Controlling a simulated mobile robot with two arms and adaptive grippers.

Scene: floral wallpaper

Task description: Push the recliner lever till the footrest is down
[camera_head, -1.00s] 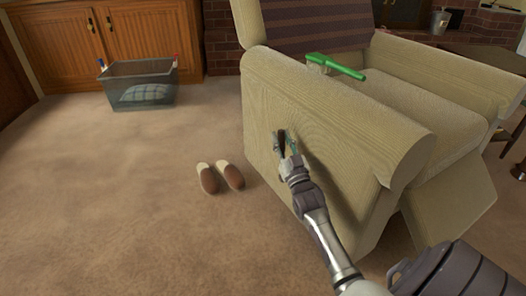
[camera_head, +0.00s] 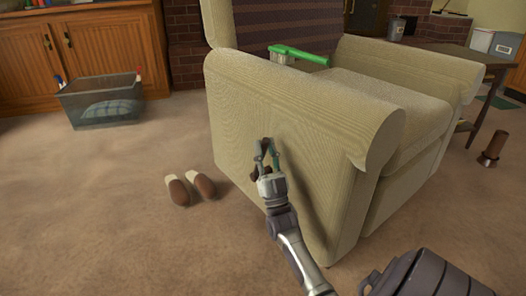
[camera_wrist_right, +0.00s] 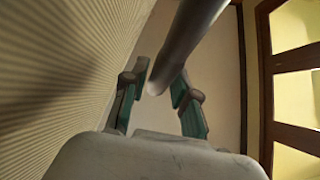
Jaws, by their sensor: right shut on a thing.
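The beige recliner (camera_head: 285,125) stands right of centre with its side panel towards me. Its footrest (camera_head: 398,192) lies folded down against the front, close to upright. The lever on the side panel is mostly hidden by my fingers in the head view; in the right wrist view it is a dark, round rod (camera_wrist_right: 188,42) with its rounded end between the fingers. My right gripper (camera_head: 267,148) is shut on the lever close beside the panel, and its fingers also show in the wrist view (camera_wrist_right: 158,82). My left gripper is out of view.
Brown and cream slippers (camera_head: 190,189) lie on the carpet left of the recliner. A grey bin (camera_head: 101,103) stands near the wooden cabinet. A dark table (camera_head: 465,55) is behind right.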

